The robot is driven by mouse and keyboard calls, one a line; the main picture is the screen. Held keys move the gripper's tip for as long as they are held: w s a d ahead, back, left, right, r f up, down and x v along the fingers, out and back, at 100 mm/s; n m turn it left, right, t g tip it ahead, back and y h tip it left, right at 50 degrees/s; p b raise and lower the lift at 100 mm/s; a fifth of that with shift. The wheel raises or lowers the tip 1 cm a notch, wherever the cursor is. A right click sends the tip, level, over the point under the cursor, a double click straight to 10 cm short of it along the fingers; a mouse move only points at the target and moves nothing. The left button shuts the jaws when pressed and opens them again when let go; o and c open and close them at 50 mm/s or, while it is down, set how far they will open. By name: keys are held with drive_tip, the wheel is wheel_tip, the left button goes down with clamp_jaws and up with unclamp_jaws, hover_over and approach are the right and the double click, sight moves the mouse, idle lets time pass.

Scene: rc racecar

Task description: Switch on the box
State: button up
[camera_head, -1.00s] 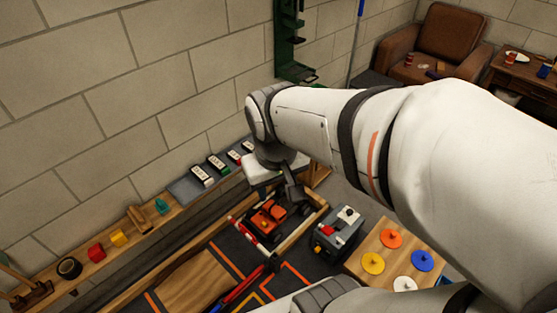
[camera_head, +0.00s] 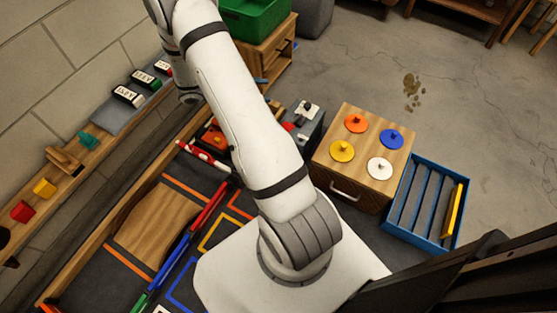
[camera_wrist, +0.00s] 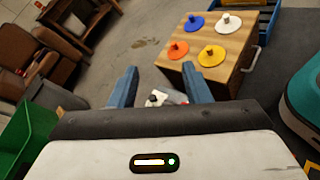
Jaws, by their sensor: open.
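The box (camera_head: 308,128) is dark grey with a light plate and a black knob on top and a red part at its side. It stands on the floor beside the wooden cabinet, partly hidden behind my arm in the head view. In the wrist view only the top of the box (camera_wrist: 166,97) shows, with its knob, low between my fingers. My gripper (camera_wrist: 158,80) is open, its two blue fingers apart with nothing held between them. My gripper is not clearly visible in the head view. The state of the switch is too small to tell.
The wooden cabinet (camera_head: 350,178) bears orange, blue, yellow and white knobbed discs. A blue slotted crate (camera_head: 408,236) stands to its right. A green bin (camera_head: 250,22) is at the back. An orange car (camera_head: 213,137) sits in the track area, partly behind my arm.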

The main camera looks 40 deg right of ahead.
drive_tip(key=w+d+f+n+t+h+b, duration=0.2)
drive_tip(key=f+n+b, duration=0.2)
drive_tip(key=f, duration=1)
drive_tip(key=w+d+f+n+t+h+b, duration=0.1)
drive_tip(key=d+f+n+t+h+b, duration=0.3)
drive_tip(key=f, duration=1)
drive_tip(key=s+a+f+n+t+y+b, duration=0.1)
drive_tip(key=f+n+t+b, duration=0.1)
drive_tip(key=f, duration=0.5)
drive_tip(key=s+a+f+n+t+b, duration=0.1)
drive_tip(key=f+n+b, duration=0.1)
drive_tip(key=f, duration=0.6)
drive_tip(key=s+a+f+n+t+y+b, duration=0.1)
drive_tip(key=a+f+t+b, duration=0.1)
drive_tip(key=f, duration=0.5)
drive_tip(key=shift+s+f+n+t+y+b, duration=0.15)
drive_tip(key=shift+f+n+t+y+b, duration=0.15)
drive_tip(key=shift+n+b, duration=0.15)
drive_tip(key=b+x, duration=0.2)
drive_tip(key=x, duration=0.5)
drive_tip(key=shift+d+b, duration=0.15)
drive_tip(key=shift+b, duration=0.15)
drive_tip(key=shift+c, duration=0.3)
clamp_jaws()
